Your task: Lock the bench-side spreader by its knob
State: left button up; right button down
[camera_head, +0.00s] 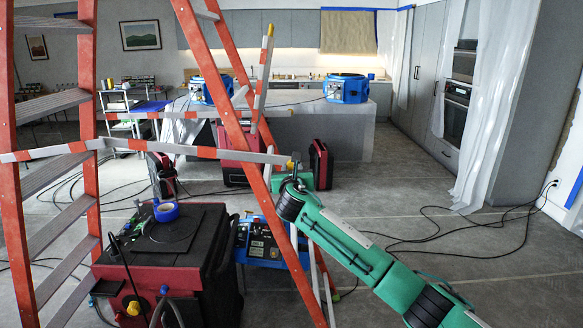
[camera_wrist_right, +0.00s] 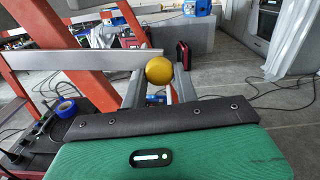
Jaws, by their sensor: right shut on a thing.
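The orange stepladder (camera_head: 222,90) stands open at the left, with grey treads. A red-and-white striped spreader bar (camera_head: 190,150) runs nearly level from the left ladder side to my right gripper (camera_head: 292,172). In the right wrist view this bar (camera_wrist_right: 80,60) shows its plain grey side and ends at a round yellow knob (camera_wrist_right: 159,70). My right gripper (camera_wrist_right: 158,88) is shut on the knob, its fingers on either side. The far end of the bar and the joint behind the knob are hidden. My left gripper is not in view.
A second striped bar (camera_head: 180,115) crosses behind, and another striped piece (camera_head: 264,70) stands steeply by the ladder leg. A red-black machine (camera_head: 150,275) with blue tape (camera_head: 166,211) and a blue unit (camera_head: 258,243) stand below. Cables lie on the floor at right.

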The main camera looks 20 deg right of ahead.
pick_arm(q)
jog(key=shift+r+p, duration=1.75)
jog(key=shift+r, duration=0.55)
pick_arm(e)
jog(key=shift+d+r+n, duration=0.1)
jog(key=shift+r+n, duration=0.8)
jog(key=shift+r, duration=0.35)
jog(key=c, duration=1.1)
grip_release()
jog(key=shift+o, duration=0.2)
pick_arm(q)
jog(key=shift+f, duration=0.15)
pick_arm(e)
jog(key=shift+s+f, duration=0.1)
pick_arm(q)
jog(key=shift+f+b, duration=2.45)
jog(key=shift+b, duration=0.15)
pick_arm(e)
jog(key=v, duration=1.3)
jog(key=shift+s, duration=0.3)
